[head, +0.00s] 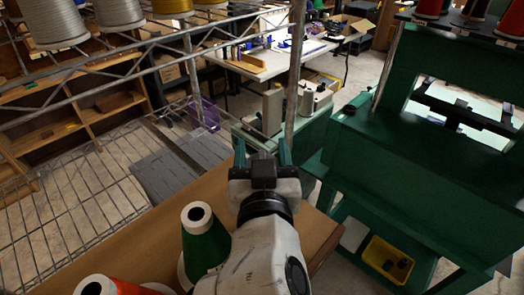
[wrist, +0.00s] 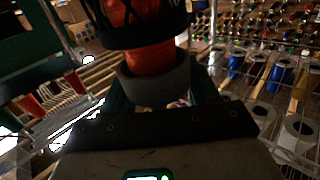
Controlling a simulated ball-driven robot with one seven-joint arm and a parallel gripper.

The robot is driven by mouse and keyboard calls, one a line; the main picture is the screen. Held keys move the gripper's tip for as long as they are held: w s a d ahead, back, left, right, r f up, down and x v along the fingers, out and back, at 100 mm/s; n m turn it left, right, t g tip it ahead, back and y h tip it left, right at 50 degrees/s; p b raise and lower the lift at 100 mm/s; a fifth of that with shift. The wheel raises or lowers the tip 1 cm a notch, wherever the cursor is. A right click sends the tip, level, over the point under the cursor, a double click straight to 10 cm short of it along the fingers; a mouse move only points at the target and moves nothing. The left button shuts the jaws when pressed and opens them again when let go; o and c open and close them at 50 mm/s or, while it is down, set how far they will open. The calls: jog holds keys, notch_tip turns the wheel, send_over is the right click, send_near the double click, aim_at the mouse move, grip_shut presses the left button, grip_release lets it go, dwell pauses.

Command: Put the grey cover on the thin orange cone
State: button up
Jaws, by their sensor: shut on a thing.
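My gripper (head: 263,152) reaches forward past the brown shelf edge in the head view, its two green fingers apart on either side of a gap. In the wrist view my gripper (wrist: 162,92) is shut on a grey ring-shaped cover (wrist: 155,84), with a finger at each side. An orange body (wrist: 142,58) shows directly above the cover in that view, with dark bands and black lattice around it. I cannot tell whether the cover is around it or only in front. An orange cone (head: 128,288) with a white top stands at the head view's bottom left, partly cut off.
A green cone (head: 203,243) stands on the brown shelf (head: 222,190) left of my arm. A wire rack with a metal post (head: 296,65) lies ahead. A green machine (head: 420,150) stands to the right, with a yellow tray (head: 387,262) low down.

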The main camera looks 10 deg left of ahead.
jog(key=shift+f, duration=0.2)
jog(key=shift+f+b, duration=0.25)
jog(key=shift+b, duration=0.15)
jog(key=o, duration=1.1)
jog(key=shift+r, duration=0.1)
jog(key=s, duration=0.3)
jog(key=s+d+b, duration=0.1)
jog(key=s, duration=0.3)
jog(key=s+b, duration=0.1)
jog(key=s, duration=0.2)
jog(key=shift+s+d+r, duration=0.1)
jog(key=shift+s+d, duration=0.05)
jog(key=shift+s, duration=0.2)
